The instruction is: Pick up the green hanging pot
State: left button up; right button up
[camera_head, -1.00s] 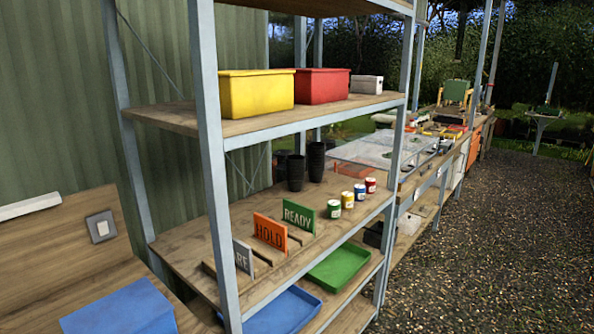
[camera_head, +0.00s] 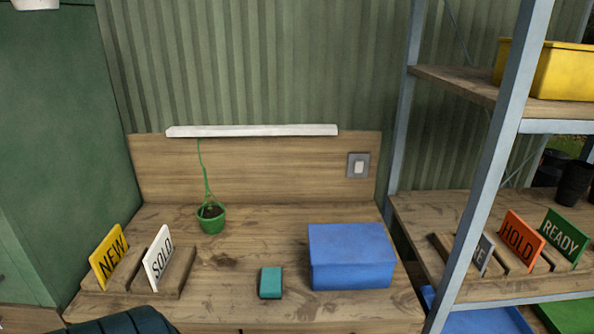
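The green hanging pot (camera_head: 211,222) stands upright on the left part of the wooden bench, near its back board. It holds dark soil, and its thin green hanger rises from it to the white bar above. Neither of my grippers shows in this view, so their states cannot be seen.
The bench (camera_head: 300,218) also holds a blue box (camera_head: 351,257), a small teal block (camera_head: 270,282), and a wooden holder with a yellow NEW sign (camera_head: 108,256) and a white SOLD sign (camera_head: 158,257). A metal shelf post (camera_head: 497,165) stands at right. Bench around the pot is mostly clear.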

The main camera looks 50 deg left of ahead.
aim_at(210, 215)
jog(key=u, duration=2.15)
jog(key=i+j+u, duration=0.2)
jog(key=j, duration=0.2)
jog(key=j+u, duration=0.15)
jog(key=j, duration=0.25)
jog(key=i+j+u, duration=0.2)
jog(key=j, duration=0.2)
